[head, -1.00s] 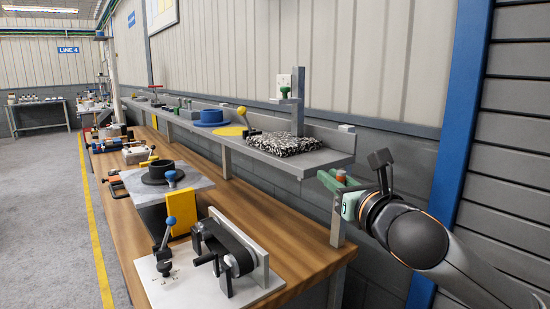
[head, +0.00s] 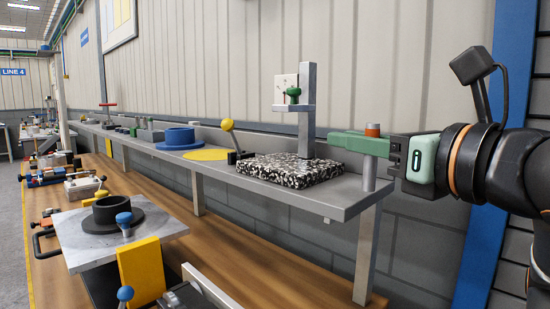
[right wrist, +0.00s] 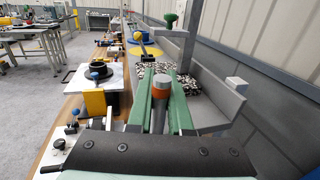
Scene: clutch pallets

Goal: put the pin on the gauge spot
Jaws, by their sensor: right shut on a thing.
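The pin (head: 369,170) is a grey cylinder with an orange top, held upright in my right gripper (head: 345,143). The pin also shows between the fingers in the right wrist view (right wrist: 160,88). The gauge stand (head: 308,110) has a grey post, a white dial face and a green part above a black-and-white speckled plate (head: 290,171) on the shelf. The plate is left of the gripper, apart from it. I cannot make out a marked gauge spot. My left gripper is not in view.
The grey shelf (head: 345,205) also carries a yellow disc (head: 206,155), a blue ring (head: 180,137) and a yellow-knobbed lever (head: 228,126). The wooden bench (head: 225,255) below holds a black flanged part (head: 112,212) on a plate. A ribbed wall stands behind the shelf.

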